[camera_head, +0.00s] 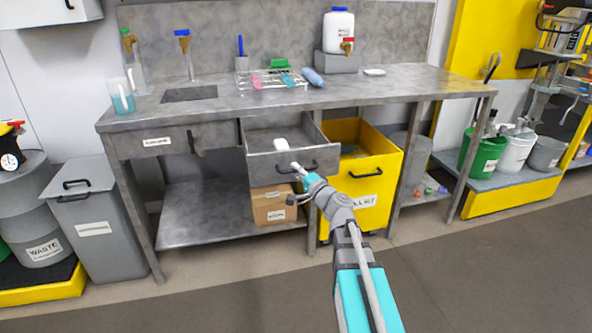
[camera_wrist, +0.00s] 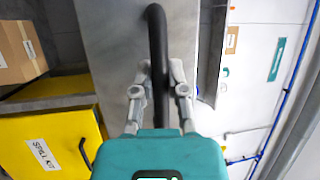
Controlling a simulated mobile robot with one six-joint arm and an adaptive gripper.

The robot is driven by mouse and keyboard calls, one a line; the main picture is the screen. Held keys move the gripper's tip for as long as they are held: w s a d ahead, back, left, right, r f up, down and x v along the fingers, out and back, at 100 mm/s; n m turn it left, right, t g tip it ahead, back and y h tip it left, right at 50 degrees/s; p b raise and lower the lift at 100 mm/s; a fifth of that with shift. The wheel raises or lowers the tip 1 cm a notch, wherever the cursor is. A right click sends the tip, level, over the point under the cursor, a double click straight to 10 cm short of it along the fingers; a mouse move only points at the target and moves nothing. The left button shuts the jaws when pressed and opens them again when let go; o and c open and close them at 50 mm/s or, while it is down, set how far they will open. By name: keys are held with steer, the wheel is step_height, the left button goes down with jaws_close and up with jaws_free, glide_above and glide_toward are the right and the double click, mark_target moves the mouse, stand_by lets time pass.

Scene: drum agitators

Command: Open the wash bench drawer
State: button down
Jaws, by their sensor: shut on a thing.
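The wash bench drawer (camera_head: 265,168) is grey metal and stands pulled out from the bench (camera_head: 420,90), so its inside shows in the head view. A small white object (camera_head: 281,144) lies in it. Its front fills the middle of the wrist view (camera_wrist: 110,45). The black bar handle (camera_wrist: 157,30) on that front also shows in the head view (camera_head: 312,167). My gripper (camera_wrist: 160,92) is shut on the handle, one finger on each side of the bar. In the head view my gripper (camera_head: 299,172) is at the drawer front and partly hides the handle.
A yellow spill kit bin (camera_head: 365,210) stands right of the drawer, close to my arm. A cardboard box (camera_head: 270,208) sits on the lower shelf (camera_head: 195,225) beneath it. A grey bin (camera_head: 105,230) stands left of the bench. The floor in front is clear.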

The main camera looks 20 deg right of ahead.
steer(key=c, duration=0.6)
jaws_free()
steer(key=shift+c, duration=0.2)
steer(key=shift+s, duration=0.1)
